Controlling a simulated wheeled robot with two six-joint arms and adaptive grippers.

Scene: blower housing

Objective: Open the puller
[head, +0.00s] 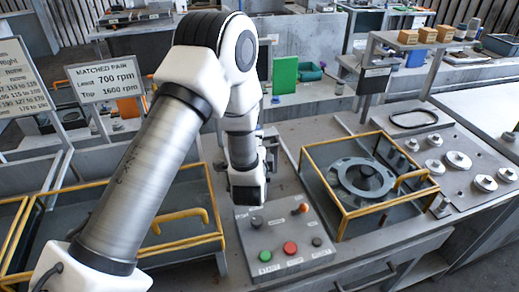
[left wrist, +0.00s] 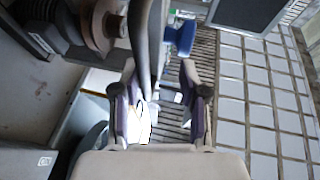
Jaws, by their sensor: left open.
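No label that I can read names the puller. A yellow-edged guard box (head: 345,228) stands right of my left gripper in the head view, with a flanged grey ring (head: 345,180) and a dark hub inside. A yellow handle bar (head: 411,177) is at its right side. My left gripper (head: 248,192) hangs above and behind the button panel, apart from the box. In the left wrist view its two fingers (left wrist: 161,105) are spread. A dark curved bar (left wrist: 145,50) shows beyond them; I cannot tell if it lies between them. My right gripper is not in view.
A button panel (head: 285,238) with red, green and dark buttons stands before the gripper. Another yellow-edged box (head: 165,244) is partly behind my left arm. Metal discs (head: 458,161) lie on a plate at right. Signs (head: 104,80) stand at left.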

